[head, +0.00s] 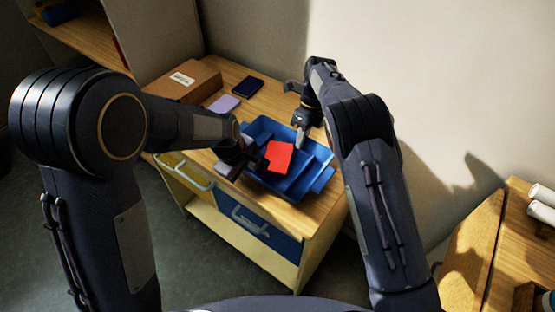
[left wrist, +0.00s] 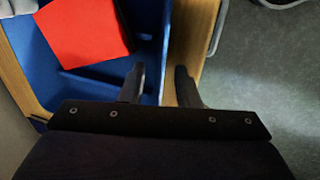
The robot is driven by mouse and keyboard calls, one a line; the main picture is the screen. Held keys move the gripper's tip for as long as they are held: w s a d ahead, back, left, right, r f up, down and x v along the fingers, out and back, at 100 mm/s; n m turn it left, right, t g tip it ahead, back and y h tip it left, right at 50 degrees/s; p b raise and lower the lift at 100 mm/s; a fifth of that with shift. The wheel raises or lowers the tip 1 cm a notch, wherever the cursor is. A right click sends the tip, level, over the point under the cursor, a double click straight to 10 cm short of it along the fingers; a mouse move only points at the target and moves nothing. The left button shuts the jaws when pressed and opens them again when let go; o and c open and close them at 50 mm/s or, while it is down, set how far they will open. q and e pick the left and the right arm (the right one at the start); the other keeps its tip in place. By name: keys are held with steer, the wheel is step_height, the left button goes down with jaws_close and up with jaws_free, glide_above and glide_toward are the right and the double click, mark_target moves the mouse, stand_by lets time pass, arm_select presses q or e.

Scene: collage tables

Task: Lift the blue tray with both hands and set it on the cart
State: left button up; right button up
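The blue tray (head: 318,158) sits on a wood-topped drawer cabinet (head: 330,205) in the head view, with a red flat item (head: 279,157) in it. The tray also shows in the left wrist view (left wrist: 32,55), with the red item (left wrist: 85,28). My left gripper (left wrist: 160,84) is open at the tray's near-left edge, its fingers apart around the rim area; contact is unclear. It also shows in the head view (head: 240,160). My right gripper (head: 298,120) is at the tray's far side, a fingertip over the tray; its opening is unclear. I cannot identify the cart with certainty.
A cardboard box (head: 185,80), a purple item (head: 224,104) and a dark blue item (head: 248,88) lie behind the tray. A wood surface (head: 470,255) with white rolls (head: 541,205) near it stands at right. Another wood surface (head: 82,45) is at upper left.

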arm_select(q)
steer(key=shift+c, duration=1.3)
arm_select(e)
steer(key=shift+c, duration=1.2)
arm_select(q)
jaws_close()
arm_select(e)
jaws_close()
arm_select(q)
steer(key=shift+r, duration=0.1)
arm_select(e)
steer(key=shift+r, duration=0.15)
